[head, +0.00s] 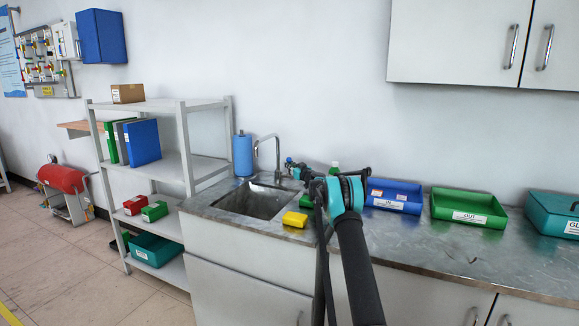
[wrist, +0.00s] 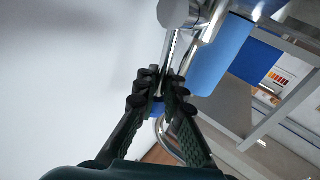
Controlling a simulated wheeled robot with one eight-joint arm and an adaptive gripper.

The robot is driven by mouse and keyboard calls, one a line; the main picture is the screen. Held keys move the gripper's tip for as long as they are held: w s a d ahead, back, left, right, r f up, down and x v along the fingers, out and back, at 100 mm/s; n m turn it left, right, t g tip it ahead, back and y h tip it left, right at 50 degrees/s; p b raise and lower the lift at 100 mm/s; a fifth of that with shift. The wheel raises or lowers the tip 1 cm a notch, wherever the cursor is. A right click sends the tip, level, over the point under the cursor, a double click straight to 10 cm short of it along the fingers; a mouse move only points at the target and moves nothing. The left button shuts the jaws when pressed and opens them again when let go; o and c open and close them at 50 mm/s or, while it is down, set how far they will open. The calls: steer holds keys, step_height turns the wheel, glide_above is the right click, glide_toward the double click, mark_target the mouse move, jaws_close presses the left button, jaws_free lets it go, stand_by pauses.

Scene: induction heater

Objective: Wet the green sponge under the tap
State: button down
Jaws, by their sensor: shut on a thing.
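The chrome tap (head: 275,150) stands behind the metal sink (head: 255,202) in the head view. My gripper (head: 291,163) is beside the tap, to its right. In the wrist view my gripper (wrist: 158,92) is shut on what looks like the tap's thin lever, with a blue part showing between the fingertips. The tap (wrist: 178,14) shows above them, and its curved spout is partly behind the fingers. A green item, likely the green sponge (head: 305,201), lies on the counter right of the sink, partly hidden by my arm. I see no water running.
A yellow sponge (head: 295,219) lies at the sink's right front corner. A blue paper roll (head: 242,156) stands left of the tap. A blue tray (head: 394,195), a green tray (head: 468,208) and a teal box (head: 553,214) line the counter. A shelf (head: 160,104) stands left.

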steer(key=shift+r, duration=0.15)
steer(key=c, duration=1.6)
jaws_free()
steer(key=shift+s, duration=0.15)
steer(key=shift+s+d, duration=0.25)
steer(key=shift+s, duration=0.15)
steer(key=v, duration=1.1)
